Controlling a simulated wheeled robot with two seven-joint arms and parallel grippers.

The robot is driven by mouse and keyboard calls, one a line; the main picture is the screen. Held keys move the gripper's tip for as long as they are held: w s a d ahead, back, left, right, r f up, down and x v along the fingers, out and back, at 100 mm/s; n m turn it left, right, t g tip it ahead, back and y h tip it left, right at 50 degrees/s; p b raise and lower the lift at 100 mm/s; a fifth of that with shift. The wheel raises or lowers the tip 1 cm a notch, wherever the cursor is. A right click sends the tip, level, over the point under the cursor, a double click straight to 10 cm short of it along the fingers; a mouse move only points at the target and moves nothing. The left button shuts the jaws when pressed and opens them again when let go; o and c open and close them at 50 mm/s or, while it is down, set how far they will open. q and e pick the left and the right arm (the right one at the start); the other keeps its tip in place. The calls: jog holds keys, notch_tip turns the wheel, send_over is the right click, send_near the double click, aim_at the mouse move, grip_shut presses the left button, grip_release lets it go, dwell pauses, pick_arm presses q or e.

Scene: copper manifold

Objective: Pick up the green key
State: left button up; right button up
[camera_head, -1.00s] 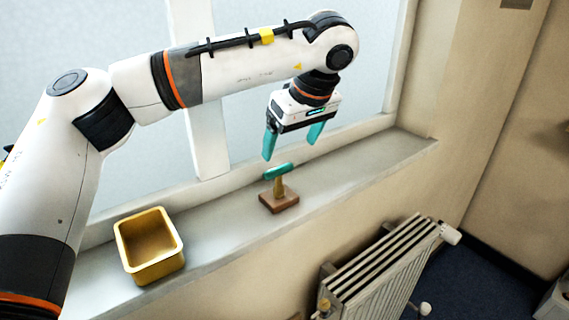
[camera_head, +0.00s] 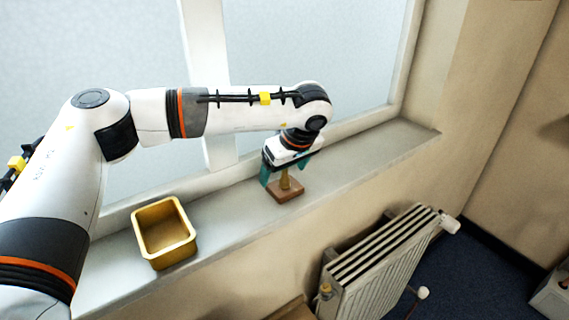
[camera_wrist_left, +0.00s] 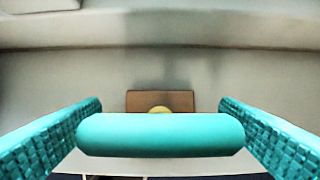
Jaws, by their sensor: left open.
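The green key shows in the left wrist view as a teal rounded bar (camera_wrist_left: 160,134) lying crosswise between the two textured teal fingers of my left gripper (camera_head: 283,174). The gripper is open, with one finger near each end of the bar; I cannot tell whether either touches it. Behind the bar in that view is a brown block (camera_wrist_left: 136,101) with a bit of yellow post top. In the head view the brass post (camera_head: 285,181) stands on the wooden block (camera_head: 285,193) on the sill. There the gripper hides the bar. My right gripper is not in view.
A gold open box (camera_head: 172,257) stands on the window sill (camera_head: 370,152) to the left of the block. The window and its frame (camera_head: 203,70) rise behind. A white radiator (camera_head: 375,275) is below the sill at the right. The sill right of the block is clear.

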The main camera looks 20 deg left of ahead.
pick_arm(q)
jog(key=c, duration=1)
